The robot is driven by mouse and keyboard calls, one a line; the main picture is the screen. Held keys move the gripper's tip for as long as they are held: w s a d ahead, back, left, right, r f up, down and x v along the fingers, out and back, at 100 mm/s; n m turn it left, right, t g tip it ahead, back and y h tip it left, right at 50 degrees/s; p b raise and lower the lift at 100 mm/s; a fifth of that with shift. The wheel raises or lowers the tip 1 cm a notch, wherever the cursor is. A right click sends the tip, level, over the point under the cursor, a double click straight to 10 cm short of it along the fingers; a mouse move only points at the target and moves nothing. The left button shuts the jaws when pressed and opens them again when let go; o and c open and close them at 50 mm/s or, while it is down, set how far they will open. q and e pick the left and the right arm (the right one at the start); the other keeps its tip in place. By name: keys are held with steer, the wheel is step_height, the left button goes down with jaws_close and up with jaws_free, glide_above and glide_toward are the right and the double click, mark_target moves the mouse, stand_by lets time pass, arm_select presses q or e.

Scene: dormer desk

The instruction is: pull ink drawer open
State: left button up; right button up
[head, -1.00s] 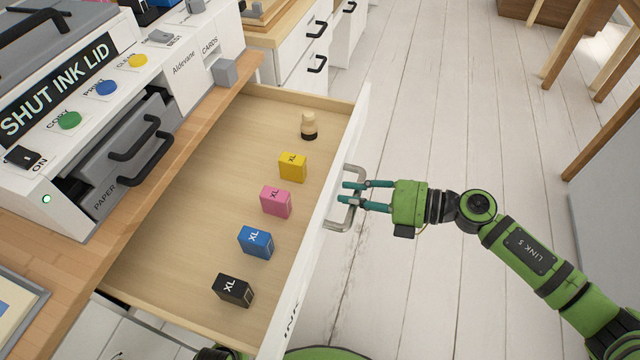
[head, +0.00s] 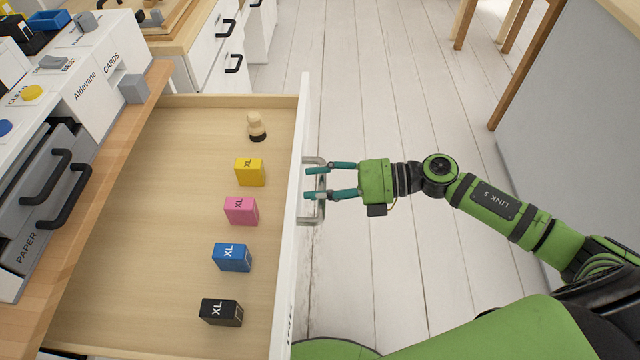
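The ink drawer (head: 165,210) is pulled far out from under the wooden desk top. Its white front stands upright at the right, with partly visible lettering low on it. The grey metal bar handle (head: 319,217) is on the outer side of that front. My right gripper (head: 308,183) is at the handle with its two teal fingers apart, reaching across the bar. The fingers hide part of the handle, and I cannot tell whether they touch it. My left gripper is not in view.
In the drawer stand yellow (head: 249,173), pink (head: 241,211), blue (head: 231,258) and black (head: 221,312) ink boxes and a small bottle-like stamp (head: 256,127). The printer (head: 90,95) stands on the desk at left. The plank floor (head: 390,110) beyond the drawer is clear.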

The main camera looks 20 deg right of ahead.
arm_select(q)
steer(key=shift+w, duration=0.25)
arm_select(e)
steer(key=v, duration=1.2)
